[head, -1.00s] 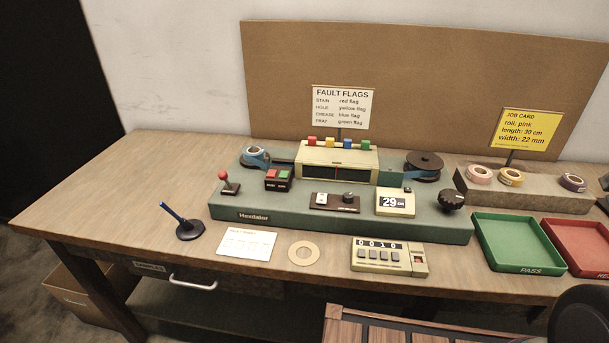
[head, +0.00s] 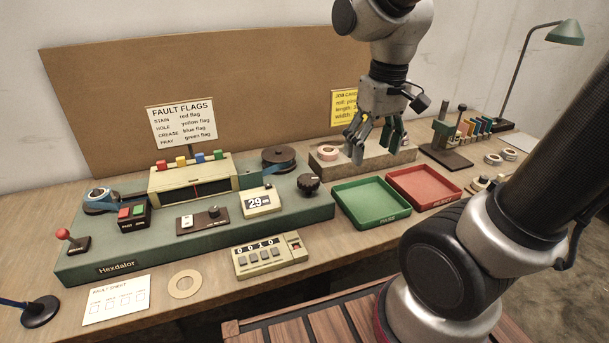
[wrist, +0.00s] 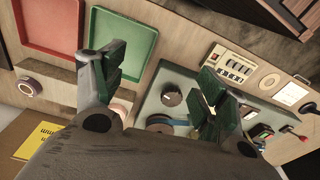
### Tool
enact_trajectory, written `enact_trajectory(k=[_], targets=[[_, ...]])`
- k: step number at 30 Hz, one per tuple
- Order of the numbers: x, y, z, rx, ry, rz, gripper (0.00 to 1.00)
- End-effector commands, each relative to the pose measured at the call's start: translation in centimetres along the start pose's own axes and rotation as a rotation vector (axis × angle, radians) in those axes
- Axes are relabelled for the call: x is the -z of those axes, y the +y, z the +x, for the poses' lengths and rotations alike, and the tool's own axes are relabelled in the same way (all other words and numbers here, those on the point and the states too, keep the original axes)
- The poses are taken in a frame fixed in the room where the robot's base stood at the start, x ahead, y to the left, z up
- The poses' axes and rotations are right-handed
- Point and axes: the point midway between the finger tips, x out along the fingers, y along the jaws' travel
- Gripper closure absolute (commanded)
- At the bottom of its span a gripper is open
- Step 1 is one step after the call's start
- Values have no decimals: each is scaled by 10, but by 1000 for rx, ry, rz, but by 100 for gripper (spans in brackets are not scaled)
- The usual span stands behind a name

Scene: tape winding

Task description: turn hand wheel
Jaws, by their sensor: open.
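The hand wheel (head: 308,185) is a dark lobed knob at the right end of the green Hexdalor machine (head: 200,235). It also shows in the wrist view (wrist: 171,95), between my fingers in the picture but apart from them. My gripper (head: 372,143) is open and empty, pointing down above the wooden roll block, behind and to the right of the wheel. In the wrist view, my gripper's (wrist: 163,78) two green-padded fingers are spread wide.
The green PASS tray (head: 371,222) and red REJECT tray (head: 424,205) lie right of the machine. A counter (head: 270,257) reading 0010 sits in front. The display (head: 259,201) reads 29 cm. The roll block (head: 375,165) and job card (head: 343,108) are near my gripper.

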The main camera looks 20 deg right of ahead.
Motion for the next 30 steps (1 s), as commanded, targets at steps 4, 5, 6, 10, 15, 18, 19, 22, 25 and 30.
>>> enact_trajectory(k=[4, 5, 6, 10, 15, 18, 19, 22, 25, 30], targets=[[48, -30, 34, -12, -103, 71, 28], [57, -36, 41, -16, -116, 96, 28], [68, -43, 50, -23, -131, 136, 28], [105, -63, 74, -44, -145, 318, 28], [135, -69, 67, -32, -82, 579, 28], [136, -69, 67, -33, -76, 665, 28], [136, -69, 68, -33, -76, 681, 28], [135, -68, 76, -35, -77, 704, 28], [133, -68, 91, -36, -79, 703, 28], [130, -68, 121, -36, -79, 702, 28]])
